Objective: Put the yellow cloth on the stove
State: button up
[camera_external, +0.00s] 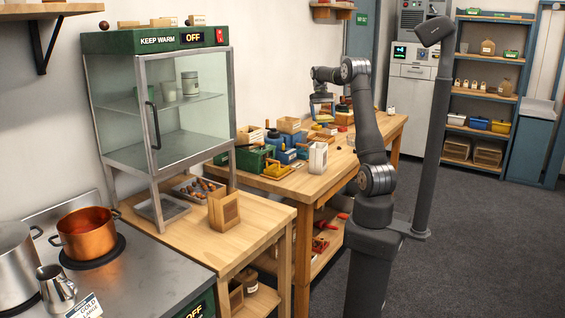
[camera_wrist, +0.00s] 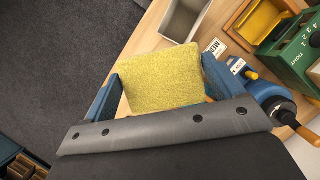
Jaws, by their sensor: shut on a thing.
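The yellow cloth (camera_wrist: 160,80) is a rough, squarish piece in the wrist view. It sits between the two blue fingers of my gripper (camera_wrist: 163,88), which is shut on it. In the external view my gripper (camera_external: 322,106) is over the far workbench; the cloth is too small to make out there. The stove (camera_external: 150,268) has a grey metal top at the lower left of the external view, far from my gripper. A copper pot (camera_external: 88,236) stands on its rear burner.
A steel pot (camera_external: 15,268) and a metal jug (camera_external: 56,288) also stand on the stove. A glass warming cabinet (camera_external: 165,110) rises between stove and workbench. Boxes and tools crowd the workbench (camera_external: 318,182). The stove's front right top looks clear.

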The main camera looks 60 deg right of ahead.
aim_at(323, 117)
notch_tip(323, 117, up, 5)
jog(key=shift+r, duration=0.1)
jog(key=w+a+m+t+y, duration=0.15)
jog(key=w+a, duration=0.25)
jog(key=a, duration=0.8)
jog(key=w+a+m+h, duration=0.1)
jog(key=w+a+m, duration=0.25)
jog(key=a, duration=0.75)
jog(key=s+a+m+t+y, duration=0.1)
jog(key=s+a+m, duration=0.1)
jog(key=a, duration=1)
jog(key=s+a+m+t, duration=0.1)
jog(key=s+a+m, duration=0.15)
jog(key=a, duration=1.05)
notch_tip(323, 117, down, 16)
jog(key=f, duration=0.1)
jog(key=a+f, duration=0.2)
jog(key=a, duration=0.2)
jog(key=a+f, duration=0.2)
jog(key=a, duration=0.1)
jog(key=w+a+f, duration=0.1)
jog(key=a+f, duration=0.2)
jog(key=a, duration=0.1)
jog(key=shift+a, duration=0.35)
jog(key=shift+f, duration=1.95)
jog(key=shift+f, duration=0.1)
